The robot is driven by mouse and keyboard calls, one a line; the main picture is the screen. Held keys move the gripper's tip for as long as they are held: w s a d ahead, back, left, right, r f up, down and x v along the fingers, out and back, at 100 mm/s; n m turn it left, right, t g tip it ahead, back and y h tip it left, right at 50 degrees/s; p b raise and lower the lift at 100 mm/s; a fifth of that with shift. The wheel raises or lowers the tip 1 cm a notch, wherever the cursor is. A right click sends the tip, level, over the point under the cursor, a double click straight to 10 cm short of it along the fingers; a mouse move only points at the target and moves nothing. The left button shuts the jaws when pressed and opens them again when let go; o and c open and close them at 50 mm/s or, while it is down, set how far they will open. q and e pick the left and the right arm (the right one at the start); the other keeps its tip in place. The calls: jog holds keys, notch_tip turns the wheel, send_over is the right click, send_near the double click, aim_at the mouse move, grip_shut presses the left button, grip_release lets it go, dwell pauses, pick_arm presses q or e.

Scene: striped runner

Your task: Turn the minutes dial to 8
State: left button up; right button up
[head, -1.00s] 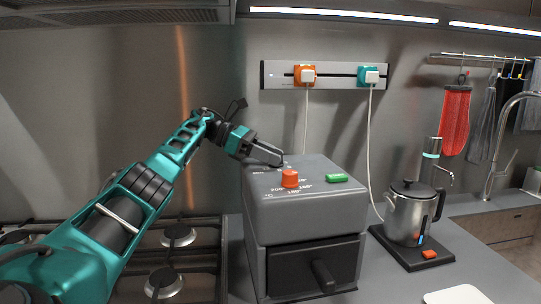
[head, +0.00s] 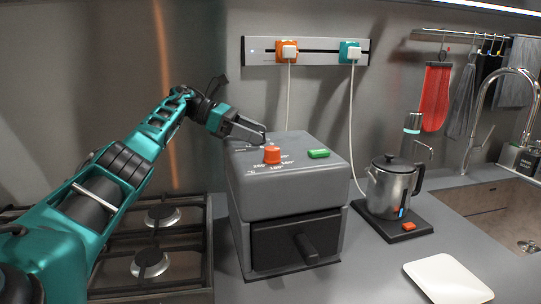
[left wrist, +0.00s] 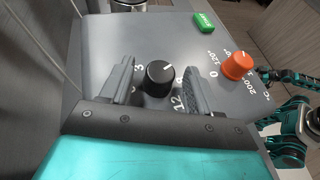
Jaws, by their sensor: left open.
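The grey box appliance (head: 290,200) stands on the counter, with an orange temperature dial (head: 272,155) and a green START button (head: 318,154) on top. The black minutes dial (left wrist: 158,78) shows in the left wrist view, its white pointer line facing up and to the right. Printed numbers, including 3 and 12, surround it, partly covered by my fingers. In the head view this dial is hidden by the gripper. My left gripper (head: 258,133) is open at the back of the top, its fingers on either side of the black dial; contact cannot be told.
A gas hob (head: 150,262) lies left of the appliance. A steel kettle (head: 392,188) on a dark base stands to the right, near a white board (head: 448,278) and a sink. Two cords hang from a wall socket rail (head: 305,51). The orange dial (left wrist: 238,66) is close to the right finger.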

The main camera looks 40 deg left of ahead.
pick_arm(q)
jog(key=shift+s+f+n+t+y, duration=0.1)
jog(key=shift+s+n+t+y, duration=0.05)
jog(key=shift+n+t+y, duration=0.45)
pick_arm(e)
jog(key=shift+w, duration=0.1)
